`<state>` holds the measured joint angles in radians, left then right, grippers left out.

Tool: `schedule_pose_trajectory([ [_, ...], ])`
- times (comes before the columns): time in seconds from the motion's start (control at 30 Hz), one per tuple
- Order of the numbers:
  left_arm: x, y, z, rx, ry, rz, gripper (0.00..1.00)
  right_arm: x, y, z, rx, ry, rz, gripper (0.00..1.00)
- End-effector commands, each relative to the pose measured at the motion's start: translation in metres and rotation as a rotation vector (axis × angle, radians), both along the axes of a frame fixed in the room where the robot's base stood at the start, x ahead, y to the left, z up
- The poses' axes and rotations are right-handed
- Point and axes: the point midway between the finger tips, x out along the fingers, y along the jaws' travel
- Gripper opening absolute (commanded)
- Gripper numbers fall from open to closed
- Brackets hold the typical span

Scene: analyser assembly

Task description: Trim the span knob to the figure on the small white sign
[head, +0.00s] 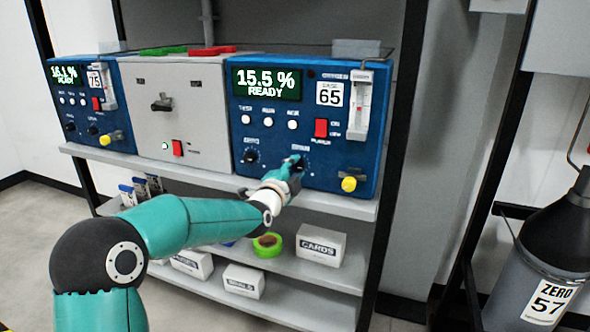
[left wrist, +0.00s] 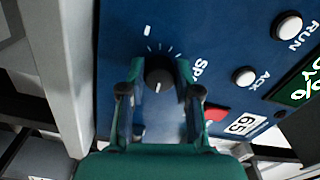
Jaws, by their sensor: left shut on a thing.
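The right-hand blue analyser (head: 215,110) stands on the shelf; its green display (head: 266,84) reads 15.5 % READY. My left gripper (head: 295,163) reaches its lower front at the span knob. In the left wrist view, my left gripper (left wrist: 159,72) has one finger on each side of the black span knob (left wrist: 158,77) and is shut on it. White scale ticks show around the knob, and a white pointer line is on its face. A small white label (head: 329,94) on this panel reads 65. My right gripper is not in view.
The zero knob (head: 251,156) is left of my gripper, and a yellow knob (head: 349,184) is close on its right. A red power switch (head: 321,128) is above. A grey box (head: 178,95) and another blue analyser (head: 65,110) stand left. A bin label (head: 549,301) reads ZERO 57.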

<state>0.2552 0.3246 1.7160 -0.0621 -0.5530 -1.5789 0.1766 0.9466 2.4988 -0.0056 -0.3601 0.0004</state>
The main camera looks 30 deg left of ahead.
Motion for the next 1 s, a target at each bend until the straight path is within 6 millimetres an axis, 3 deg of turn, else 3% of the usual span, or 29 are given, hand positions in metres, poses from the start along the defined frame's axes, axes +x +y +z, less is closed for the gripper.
schedule_pose_trajectory([
  [0.67,0.0007,-0.0031,-0.0057,0.068,0.029,-0.008,0.00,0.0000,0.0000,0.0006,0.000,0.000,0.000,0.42],
  [0.7,0.0007,-0.0032,-0.0058,0.068,0.030,-0.008,0.37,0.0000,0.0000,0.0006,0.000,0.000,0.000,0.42],
  [0.83,0.0005,-0.0026,-0.0047,0.068,0.028,-0.006,0.58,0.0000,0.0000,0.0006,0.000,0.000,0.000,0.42],
  [1.0,0.0003,-0.0015,-0.0028,0.069,0.023,-0.004,0.58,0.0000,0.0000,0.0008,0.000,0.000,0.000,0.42],
])
